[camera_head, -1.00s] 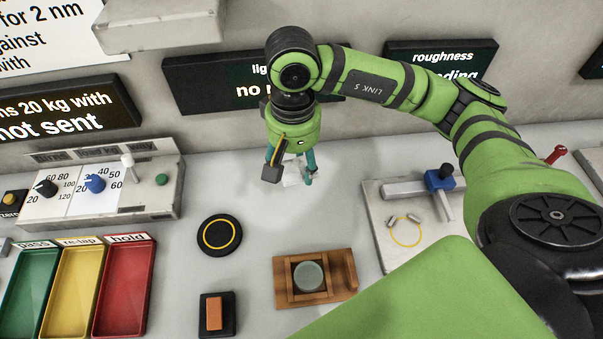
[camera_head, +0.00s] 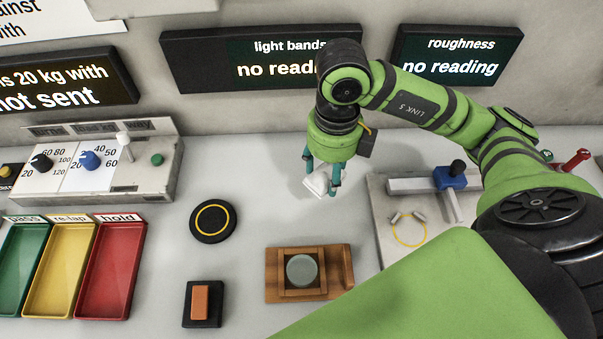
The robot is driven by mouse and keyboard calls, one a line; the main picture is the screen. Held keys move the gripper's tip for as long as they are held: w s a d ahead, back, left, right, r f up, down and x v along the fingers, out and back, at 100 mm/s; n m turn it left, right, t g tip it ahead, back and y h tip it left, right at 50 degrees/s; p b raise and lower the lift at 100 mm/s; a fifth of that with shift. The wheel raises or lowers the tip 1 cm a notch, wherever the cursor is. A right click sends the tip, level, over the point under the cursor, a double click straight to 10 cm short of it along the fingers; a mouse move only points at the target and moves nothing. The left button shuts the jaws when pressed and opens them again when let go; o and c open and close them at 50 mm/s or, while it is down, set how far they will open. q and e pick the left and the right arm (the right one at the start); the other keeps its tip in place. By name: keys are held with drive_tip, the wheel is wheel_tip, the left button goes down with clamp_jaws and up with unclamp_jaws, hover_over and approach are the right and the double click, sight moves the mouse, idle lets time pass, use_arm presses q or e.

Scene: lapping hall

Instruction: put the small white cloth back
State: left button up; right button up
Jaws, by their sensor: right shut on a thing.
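The small white cloth (camera_head: 317,185) hangs between the fingertips of my right gripper (camera_head: 323,186). The gripper is shut on it and points down over the back middle of the grey bench. I cannot tell whether the cloth touches the bench top. Part of the cloth is hidden by the fingers. My left gripper is not in view.
Below the gripper, a wooden holder (camera_head: 341,268) bears a grey-green disc (camera_head: 302,271). A black disc with a yellow ring (camera_head: 212,221) and a black block with an orange top (camera_head: 202,302) lie left. Green, yellow and red trays (camera_head: 110,268) stand far left. A gauge plate (camera_head: 384,218) lies right.

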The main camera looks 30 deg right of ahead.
drive_tip(key=m, duration=0.3)
drive_tip(key=f+m, duration=0.1)
drive_tip(key=shift+s+d+m, duration=0.3)
drive_tip(key=shift+s, duration=0.1)
drive_tip(key=m, duration=0.3)
drive_tip(key=shift+s+d+f+b, duration=0.15)
drive_tip(key=shift+d+b, duration=0.1)
drive_tip(key=shift+b, duration=0.1)
drive_tip(key=shift+w+f+m, duration=0.2)
drive_tip(key=shift+w+m, duration=0.1)
drive_tip(key=shift+w, duration=0.05)
drive_tip(key=p, duration=0.2)
hover_over(304, 166)
drive_tip(key=s+a, duration=0.1)
drive_tip(key=s, duration=0.1)
wheel_tip(304, 166, down, 6)
drive_tip(key=shift+f, duration=0.25)
wheel_tip(304, 166, down, 3)
drive_tip(key=shift+f, duration=0.45)
drive_tip(key=shift+w+f, duration=0.1)
drive_tip(key=shift+f, duration=0.1)
